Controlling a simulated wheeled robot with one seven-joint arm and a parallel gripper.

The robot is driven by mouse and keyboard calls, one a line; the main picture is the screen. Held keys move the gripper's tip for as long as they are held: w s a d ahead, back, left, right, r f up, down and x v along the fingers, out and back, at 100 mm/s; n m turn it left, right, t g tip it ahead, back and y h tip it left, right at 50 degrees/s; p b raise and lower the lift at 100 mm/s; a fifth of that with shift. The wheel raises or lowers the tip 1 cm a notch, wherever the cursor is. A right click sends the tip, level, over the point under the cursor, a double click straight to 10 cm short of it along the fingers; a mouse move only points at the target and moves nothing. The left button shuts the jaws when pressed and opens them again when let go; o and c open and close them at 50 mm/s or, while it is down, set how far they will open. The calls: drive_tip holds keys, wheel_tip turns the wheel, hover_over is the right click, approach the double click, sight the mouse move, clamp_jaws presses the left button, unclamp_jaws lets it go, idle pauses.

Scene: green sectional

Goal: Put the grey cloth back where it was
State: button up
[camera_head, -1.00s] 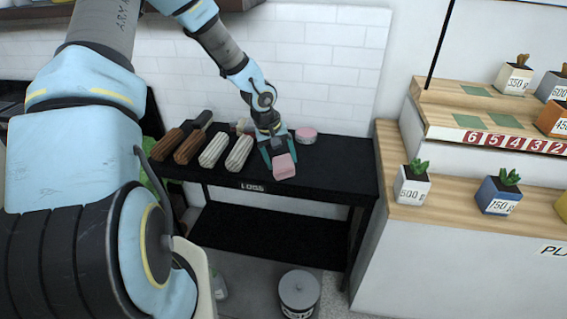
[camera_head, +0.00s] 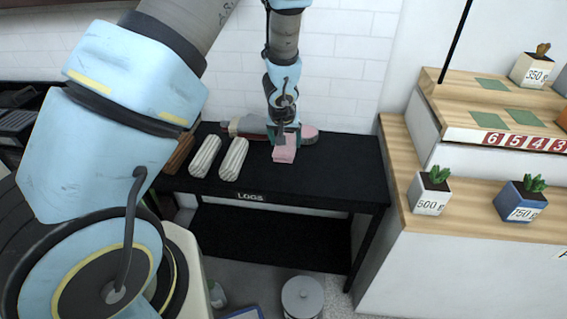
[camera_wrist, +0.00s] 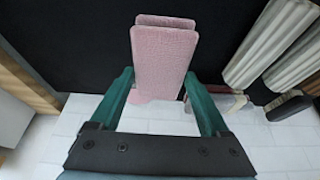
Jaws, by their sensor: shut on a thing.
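My gripper (camera_head: 284,140) has green fingers and is shut on a pink folded cloth-like piece (camera_head: 284,155), over the back part of the black table. In the wrist view the pink piece (camera_wrist: 165,50) stands out between the two fingertips, in two layers with a gap between them. I cannot tell whether it touches the table top. No cloth that is plainly grey shows; the held piece looks pink.
The black table (camera_head: 330,180) carries two pale ridged rolls (camera_head: 233,158) and a brown one (camera_head: 180,153) to the left. A pink-topped round thing (camera_head: 309,134) is just behind my gripper. A wooden-topped counter (camera_head: 400,180) with plant pots stands right. The table's right front is clear.

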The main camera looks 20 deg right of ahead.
sight(284, 149)
drive_tip(key=shift+f+p, duration=0.35)
drive_tip(key=shift+f, duration=3.75)
drive_tip(key=o, duration=1.3)
drive_tip(key=b+v, duration=0.1)
drive_tip(key=v, duration=1.1)
drive_tip(key=shift+s, duration=0.1)
drive_tip(key=w+a+r+n+y, duration=0.15)
drive_tip(key=a+r, duration=0.25)
drive_tip(key=a, duration=0.5)
drive_tip(key=a+r+n+y, duration=0.15)
drive_tip(key=a+r, duration=0.25)
drive_tip(key=a, duration=0.5)
drive_tip(key=s+a+r+g, duration=0.1)
drive_tip(key=s+a+r, duration=0.2)
drive_tip(key=s+a, duration=0.1)
drive_tip(key=s+a+r+n+g+h, duration=0.1)
drive_tip(key=s+a+r, duration=0.2)
drive_tip(key=a, duration=0.4)
drive_tip(key=shift+s+n, duration=0.3)
drive_tip(key=shift+s, duration=0.35)
